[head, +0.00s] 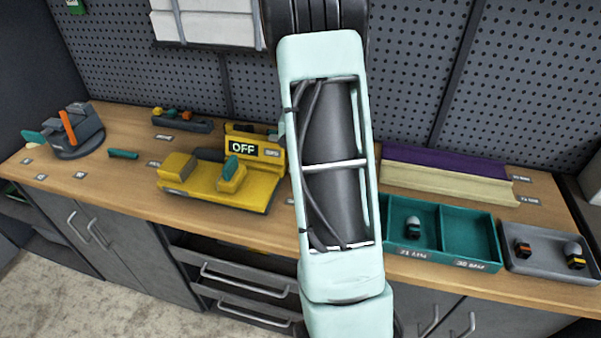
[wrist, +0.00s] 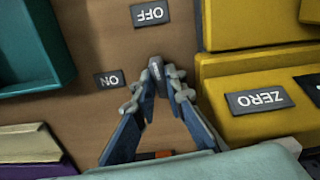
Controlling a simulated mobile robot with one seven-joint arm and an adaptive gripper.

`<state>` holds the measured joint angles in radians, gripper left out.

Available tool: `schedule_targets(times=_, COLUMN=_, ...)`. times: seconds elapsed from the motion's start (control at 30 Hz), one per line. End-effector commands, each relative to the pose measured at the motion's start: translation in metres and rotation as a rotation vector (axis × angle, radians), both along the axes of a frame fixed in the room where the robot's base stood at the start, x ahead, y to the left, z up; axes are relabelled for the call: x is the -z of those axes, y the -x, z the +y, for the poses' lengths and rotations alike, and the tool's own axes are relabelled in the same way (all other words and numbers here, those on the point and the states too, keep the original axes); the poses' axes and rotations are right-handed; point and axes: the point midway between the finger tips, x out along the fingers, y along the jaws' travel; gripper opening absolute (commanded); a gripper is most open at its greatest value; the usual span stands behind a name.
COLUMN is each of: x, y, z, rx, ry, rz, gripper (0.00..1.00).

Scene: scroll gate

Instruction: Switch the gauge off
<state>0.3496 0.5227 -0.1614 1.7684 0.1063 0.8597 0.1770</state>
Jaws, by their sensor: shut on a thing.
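The yellow gauge (head: 215,190) stands on the workbench left of my arm in the head view, and its display (head: 243,148) reads OFF. Its yellow body (wrist: 225,65) fills the right side of the wrist view, with a ZERO label (wrist: 260,99). My gripper (wrist: 157,80) is shut on a small grey lever-like piece (wrist: 156,66) beside the gauge. An OFF label (wrist: 150,14) lies above the fingertips and an ON label (wrist: 109,79) to their left. My arm hides the gripper in the head view.
A teal tray (head: 440,232) and a grey tray (head: 550,255) with small parts stand to the right. Purple and cream strips (head: 445,178) lie behind them. A grey stand (head: 75,132) is at far left. An orange piece shows partly behind the fingers in the wrist view.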

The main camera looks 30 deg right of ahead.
Motion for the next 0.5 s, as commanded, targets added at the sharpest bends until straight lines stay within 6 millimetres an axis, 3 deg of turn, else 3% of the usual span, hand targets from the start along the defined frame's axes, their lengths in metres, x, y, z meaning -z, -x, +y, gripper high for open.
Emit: schedule_targets(times=0.5, x=-0.0014, y=-0.0013, z=-0.0005, rx=0.123, ry=0.002, rz=-0.004, gripper=0.00)
